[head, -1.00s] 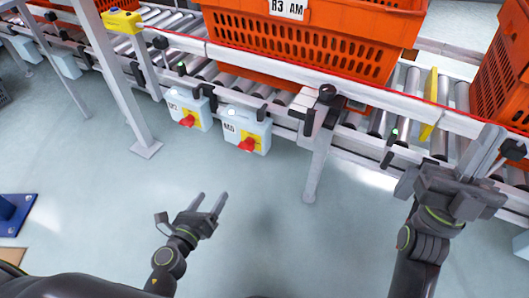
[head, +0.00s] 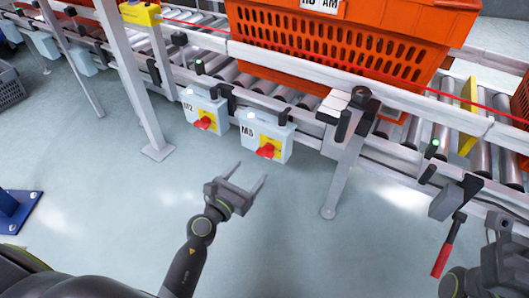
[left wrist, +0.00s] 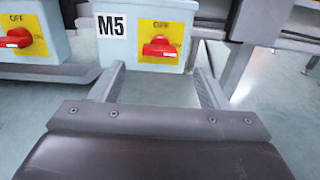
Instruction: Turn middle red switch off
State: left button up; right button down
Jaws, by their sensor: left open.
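A pale switch box labelled M5 (head: 282,146) hangs below the conveyor, with a red rotary switch (head: 266,150) on a yellow plate. In the left wrist view this red switch (left wrist: 160,47) has its handle lying roughly level, with OFF printed above. A second box, M2 (head: 217,125), hangs to its left with another red switch (head: 204,123). My left gripper (head: 252,172) is open and empty, in front of and below the M5 switch, not touching it; its fingers (left wrist: 158,72) frame the M5 box. My right gripper (head: 497,262) is partly cut off at the right edge.
The roller conveyor (head: 300,62) crosses the back and carries an orange tote (head: 345,45). A white support leg (head: 340,180) stands right of M5. A red-handled lever (head: 443,258) hangs near my right gripper. The floor around my left arm is clear.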

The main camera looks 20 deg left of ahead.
aim_at(263, 155)
pick_arm(q)
jog(key=x, duration=0.9)
jog(key=shift+w+b, duration=0.1)
jog(key=shift+b, duration=0.3)
jog(key=c, duration=1)
